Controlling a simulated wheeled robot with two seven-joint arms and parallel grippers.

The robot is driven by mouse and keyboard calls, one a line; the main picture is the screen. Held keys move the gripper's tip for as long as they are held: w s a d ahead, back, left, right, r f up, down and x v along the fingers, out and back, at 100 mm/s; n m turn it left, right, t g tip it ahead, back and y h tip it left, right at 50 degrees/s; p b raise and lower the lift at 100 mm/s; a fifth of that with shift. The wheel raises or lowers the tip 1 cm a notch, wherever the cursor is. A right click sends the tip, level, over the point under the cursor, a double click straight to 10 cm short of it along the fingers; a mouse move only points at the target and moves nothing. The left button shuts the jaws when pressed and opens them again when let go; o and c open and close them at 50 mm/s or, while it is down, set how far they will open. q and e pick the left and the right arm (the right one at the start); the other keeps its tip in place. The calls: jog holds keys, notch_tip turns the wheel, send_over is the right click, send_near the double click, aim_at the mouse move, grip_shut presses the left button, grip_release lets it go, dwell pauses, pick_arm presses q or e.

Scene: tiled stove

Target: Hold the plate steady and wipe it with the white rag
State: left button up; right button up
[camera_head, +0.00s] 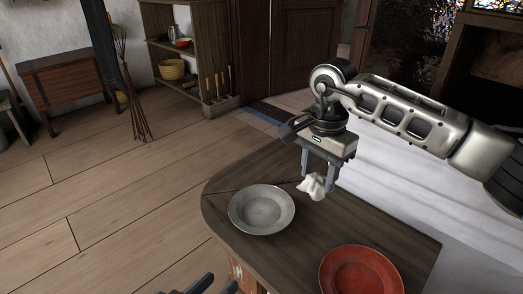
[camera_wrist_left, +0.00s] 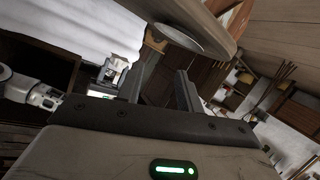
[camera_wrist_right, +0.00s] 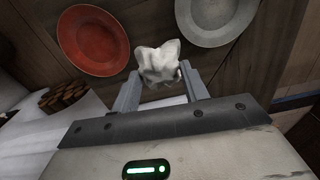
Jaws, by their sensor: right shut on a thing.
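A grey metal plate (camera_head: 262,208) lies on the dark wooden table near its left edge. My right gripper (camera_head: 318,178) is shut on the crumpled white rag (camera_head: 312,188) and holds it above the table, right of the grey plate. In the right wrist view the rag (camera_wrist_right: 158,64) sits between the fingertips. My left gripper (camera_head: 212,285) shows only its tips at the bottom edge, in front of the table. In the left wrist view its fingers (camera_wrist_left: 160,85) are apart and empty, with the grey plate (camera_wrist_left: 192,38) beyond them.
A red plate (camera_head: 361,272) lies on the table (camera_head: 300,235) at the front right, apart from the grey plate. Wooden shelves (camera_head: 190,50) and a cabinet (camera_head: 65,78) stand far back. The floor left of the table is clear.

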pick_arm(q)
jog(key=r+b, duration=0.1)
jog(key=t+h+b, duration=0.1)
jog(key=shift+w+d+r+n+b, duration=0.15)
jog(key=shift+d+r+n+b, duration=0.2)
jog(key=shift+n+b, duration=0.05)
jog(key=shift+r, duration=0.15)
jog(key=shift+c, duration=0.9)
jog(key=shift+w+r, duration=0.2)
jog(key=shift+w, duration=0.05)
jog(key=shift+c, duration=1.2)
jog(key=w+r+m+t+h, duration=0.5)
jog(key=w+r+m, duration=0.25)
jog(key=r, duration=0.25)
jog(key=s+d+r+m+g+h, duration=0.1)
jog(key=d+m+g+h, duration=0.6)
jog(key=m+g, duration=0.65)
jog(key=m+g+y, duration=0.2)
jog(key=m+y, duration=0.6)
jog(key=y, duration=0.6)
send_near(236, 219)
jog(key=x, duration=0.8)
jog(key=shift+w+f, duration=0.1)
pick_arm(e)
jog(key=w+a+m, duration=0.7)
jog(key=a+m, duration=0.4)
jog(key=m, duration=0.6)
jog(key=shift+a+r, duration=0.2)
jog(key=shift+r, duration=0.1)
